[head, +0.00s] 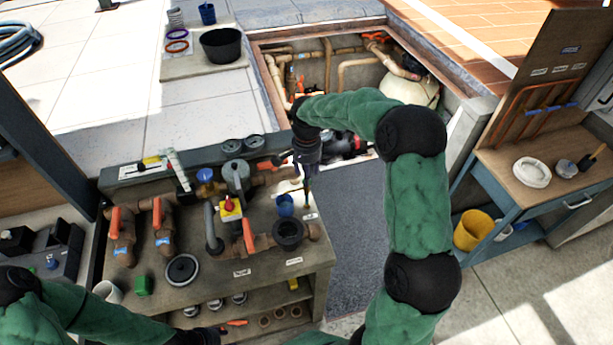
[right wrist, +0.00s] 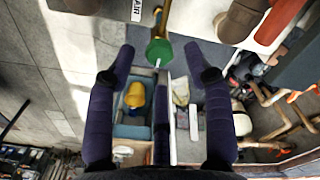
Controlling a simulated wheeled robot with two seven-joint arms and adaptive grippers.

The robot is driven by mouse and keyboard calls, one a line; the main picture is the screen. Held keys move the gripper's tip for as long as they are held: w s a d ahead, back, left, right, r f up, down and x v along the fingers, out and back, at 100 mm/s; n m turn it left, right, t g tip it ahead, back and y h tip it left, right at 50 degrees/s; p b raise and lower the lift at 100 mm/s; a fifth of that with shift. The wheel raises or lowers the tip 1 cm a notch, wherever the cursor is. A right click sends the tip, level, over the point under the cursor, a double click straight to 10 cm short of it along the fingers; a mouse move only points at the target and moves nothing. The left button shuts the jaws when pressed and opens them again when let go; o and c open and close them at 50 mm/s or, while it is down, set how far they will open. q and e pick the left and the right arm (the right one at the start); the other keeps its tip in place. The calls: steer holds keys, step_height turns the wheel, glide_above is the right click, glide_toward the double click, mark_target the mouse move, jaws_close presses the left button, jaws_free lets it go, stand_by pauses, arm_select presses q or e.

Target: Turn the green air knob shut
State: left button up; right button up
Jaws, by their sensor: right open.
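The green air knob (right wrist: 160,51) shows in the right wrist view, on a brass stem beside a white AIR label (right wrist: 137,10). My right gripper (right wrist: 161,60) is open, with its fingers pointing toward the knob. The knob appears in the gap between the spread fingertips, touching neither in the picture; I cannot tell the depth left. In the head view my right gripper (head: 307,192) points down at the bench's right end, and I cannot make out the knob there. My left arm comes in at the lower left; its dark gripper (head: 205,337) is low by the bench's front, its fingers unclear.
The bench (head: 215,285) carries pipes, orange-handled valves (head: 118,225), a blue cup (head: 285,205) and a green block (head: 143,285). An open pit (head: 330,70) with piping lies behind. A side table (head: 510,165) and yellow bucket (head: 472,230) stand right. A dark mat (head: 350,245) is clear.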

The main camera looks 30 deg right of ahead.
step_height(320, 180, up, 10)
steer(key=shift+f, duration=0.15)
stand_by(0.6)
